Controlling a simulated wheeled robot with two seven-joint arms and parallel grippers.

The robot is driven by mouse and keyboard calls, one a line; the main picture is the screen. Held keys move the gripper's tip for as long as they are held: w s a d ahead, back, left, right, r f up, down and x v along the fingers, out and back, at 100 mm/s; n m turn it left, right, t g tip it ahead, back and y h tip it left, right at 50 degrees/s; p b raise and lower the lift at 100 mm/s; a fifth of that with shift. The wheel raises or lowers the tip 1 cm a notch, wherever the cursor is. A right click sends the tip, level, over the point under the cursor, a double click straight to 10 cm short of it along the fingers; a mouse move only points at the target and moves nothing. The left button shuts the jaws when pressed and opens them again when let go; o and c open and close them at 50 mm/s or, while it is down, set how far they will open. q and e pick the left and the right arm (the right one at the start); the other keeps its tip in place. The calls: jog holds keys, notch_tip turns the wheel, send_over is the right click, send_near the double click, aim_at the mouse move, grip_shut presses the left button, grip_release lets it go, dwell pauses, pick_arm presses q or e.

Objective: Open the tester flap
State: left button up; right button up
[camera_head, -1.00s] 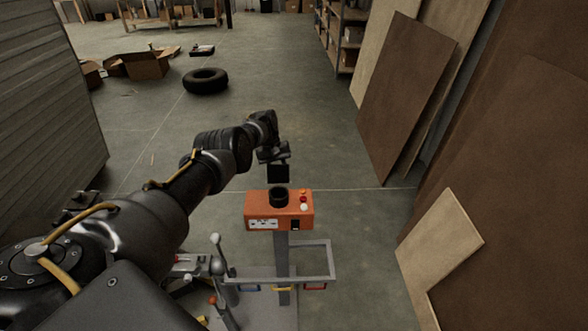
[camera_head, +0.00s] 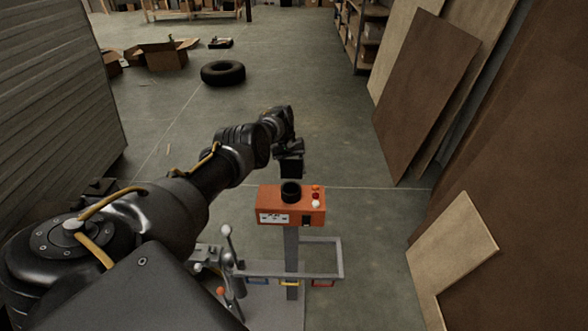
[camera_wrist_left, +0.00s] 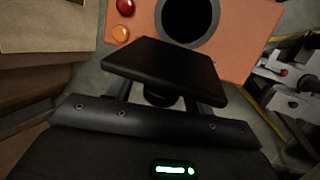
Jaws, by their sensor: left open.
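The tester is an orange box (camera_head: 270,203) on a grey post, with a round black opening (camera_head: 291,191) on top. A small black rectangle (camera_head: 306,220) shows on its front face; I cannot tell whether this is the flap. My right gripper is out of view.
Red, orange and white buttons (camera_head: 316,196) sit at the box's right. Below is a grey stand with a frame rail (camera_head: 342,258) and levers (camera_head: 228,250). Boards (camera_head: 425,95) lean at right; a tire (camera_head: 223,73) lies behind.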

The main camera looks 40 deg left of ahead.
pick_arm(q)
jog(key=shift+a+r, duration=0.15)
jog(key=shift+r, duration=0.3)
jog(key=v, duration=0.9)
jog(key=shift+r, duration=0.4)
jog(key=shift+w+a, duration=0.1)
jog(key=shift+a, duration=0.05)
